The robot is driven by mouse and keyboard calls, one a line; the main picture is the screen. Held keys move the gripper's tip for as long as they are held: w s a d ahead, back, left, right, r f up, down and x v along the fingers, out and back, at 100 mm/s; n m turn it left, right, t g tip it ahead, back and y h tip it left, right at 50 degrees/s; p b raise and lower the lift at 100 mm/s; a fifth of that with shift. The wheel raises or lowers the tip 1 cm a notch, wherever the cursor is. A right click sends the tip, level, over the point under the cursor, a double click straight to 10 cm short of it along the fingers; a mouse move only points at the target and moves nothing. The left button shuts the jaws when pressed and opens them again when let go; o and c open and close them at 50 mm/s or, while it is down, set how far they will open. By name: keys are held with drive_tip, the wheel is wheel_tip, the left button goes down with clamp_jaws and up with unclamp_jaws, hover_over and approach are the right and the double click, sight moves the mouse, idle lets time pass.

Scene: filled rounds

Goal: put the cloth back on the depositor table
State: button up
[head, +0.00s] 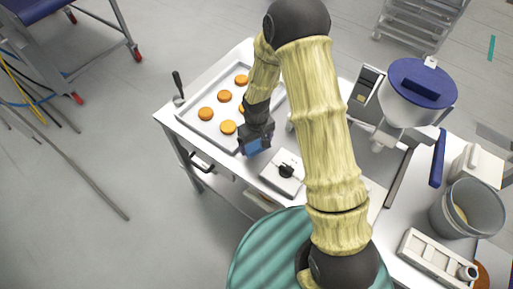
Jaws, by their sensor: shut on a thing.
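My gripper (257,139) is over the near edge of a white table (171,117), beside the near right corner of a metal tray. It is shut on a blue cloth (258,146), of which only a small part shows below the jaws. I cannot tell whether the cloth touches the table top. The depositor (421,85), with a blue-lidded white hopper, stands on the table to the right of my arm. My arm hides part of the table between the tray and the depositor.
The tray (186,116) holds several orange-brown rounds. A small white unit with a black knob (284,172) sits close to the right of my gripper. A grey bucket (469,209) and a white holder (435,259) stand at right. A wheeled blue-topped cart (98,41) stands apart at upper left.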

sight(256, 149)
drive_tip(key=shift+f+p, duration=0.3)
drive_tip(key=shift+f, duration=1.8)
drive_tip(key=shift+f, duration=0.1)
drive_tip(key=o, duration=0.8)
drive_tip(key=shift+o, duration=0.2)
wheel_tip(256, 149, up, 12)
drive_tip(key=shift+r+b, duration=0.15)
drive_tip(key=shift+b, duration=0.7)
